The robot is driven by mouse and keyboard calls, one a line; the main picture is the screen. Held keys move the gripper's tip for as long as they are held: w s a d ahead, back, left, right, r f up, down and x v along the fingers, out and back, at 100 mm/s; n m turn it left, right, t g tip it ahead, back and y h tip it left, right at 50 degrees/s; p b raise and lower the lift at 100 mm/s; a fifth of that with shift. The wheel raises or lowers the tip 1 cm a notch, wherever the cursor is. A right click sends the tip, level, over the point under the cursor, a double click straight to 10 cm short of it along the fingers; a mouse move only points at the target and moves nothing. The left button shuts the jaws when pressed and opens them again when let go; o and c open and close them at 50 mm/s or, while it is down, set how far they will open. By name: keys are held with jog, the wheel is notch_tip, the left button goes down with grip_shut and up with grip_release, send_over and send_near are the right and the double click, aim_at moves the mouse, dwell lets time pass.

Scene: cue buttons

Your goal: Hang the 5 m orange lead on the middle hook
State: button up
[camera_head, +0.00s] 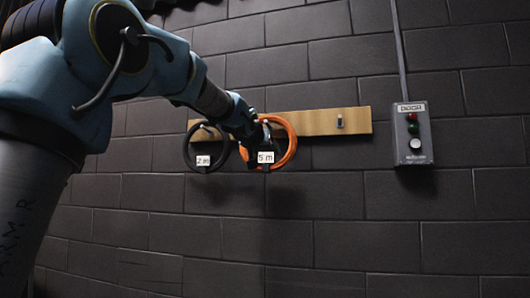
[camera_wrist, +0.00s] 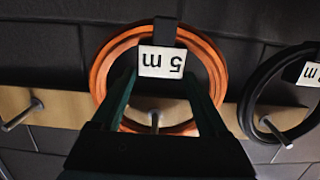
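The orange lead (camera_head: 291,150) is a round coil with a white "5 m" tag (camera_head: 265,157) at its lower side. It is at the wooden board, around the middle hook. In the upside-down wrist view the orange coil (camera_wrist: 102,72) encircles the middle hook (camera_wrist: 154,120), with its upper side near the hook's base. Whether it rests on the hook is hard to see. My gripper (camera_wrist: 160,76) is in front of the coil, its two fingers apart on either side of the tag, with no clear grip visible. My arm partly hides the coil in the head view.
The black "2 m" lead (camera_head: 187,148) hangs at the left hook, close to my gripper. The right hook (camera_head: 340,122) on the wooden board (camera_head: 318,121) is empty. A grey "DOOR" button box (camera_head: 413,133) is on the wall farther right. The wall below is clear.

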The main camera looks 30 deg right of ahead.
jog(key=shift+o, duration=1.4)
jog(key=shift+f, duration=0.1)
jog(key=shift+f, duration=0.1)
jog(key=b+v, duration=0.2)
jog(key=v, duration=0.9)
jog(key=w+a+f+n+g+y+p, duration=0.2)
jog(key=a+f+y+p, duration=0.15)
jog(key=a+f, duration=0.75)
jog(key=w+a+f+n+g+y+p, duration=0.2)
jog(key=w+a+f+y+p, duration=0.15)
jog(key=a+f, duration=0.75)
jog(key=s+a+f+n+g+y+p, duration=0.1)
jog(key=s+a+f+g, duration=0.1)
jog(key=s+a+f, duration=0.3)
jog(key=s+a+f+n+g+y+p, duration=0.1)
jog(key=s+a+f+g, duration=0.1)
jog(key=s+a+f, duration=0.3)
jog(key=s+a+f+n+g+y+p, duration=0.1)
jog(key=s+a+f+g+p, duration=0.1)
jog(key=s+a+f, duration=0.4)
jog(key=shift+s+f+y, duration=0.4)
jog(key=shift+s+f, duration=0.5)
